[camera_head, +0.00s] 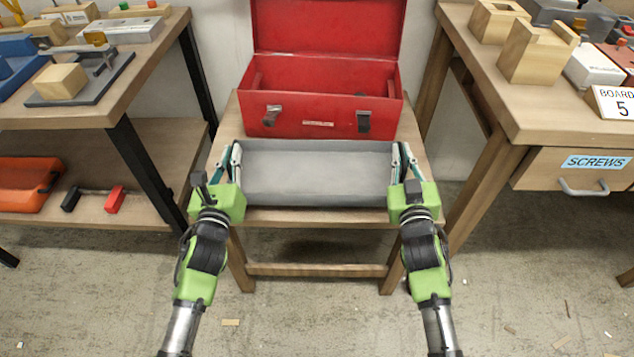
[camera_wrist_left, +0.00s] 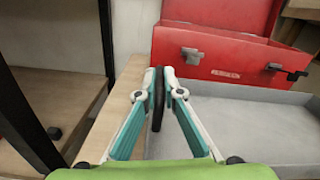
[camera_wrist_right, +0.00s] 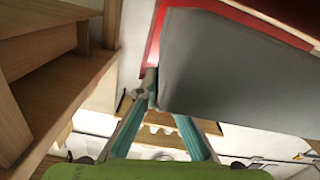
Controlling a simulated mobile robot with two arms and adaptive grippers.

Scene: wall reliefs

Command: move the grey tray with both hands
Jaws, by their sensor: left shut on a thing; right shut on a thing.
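The grey tray (camera_head: 318,175) is a long, shallow box at the front of a small wooden table, before the open red toolbox. My left gripper (camera_head: 235,150) is shut on its left end; in the left wrist view the fingertips (camera_wrist_left: 159,80) close on a dark upright edge, with the tray's grey floor (camera_wrist_left: 250,128) to the right. My right gripper (camera_head: 399,150) is shut on the right end; in the right wrist view the fingertips (camera_wrist_right: 148,88) meet the end of the tilted-looking grey tray (camera_wrist_right: 215,75). I cannot tell whether the tray touches the table.
The red toolbox (camera_head: 320,95) stands open right behind the tray on the small table (camera_head: 290,217). A workbench with tools (camera_head: 140,75) stands to the left. Another bench with wooden blocks and a screws drawer (camera_head: 570,180) stands to the right.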

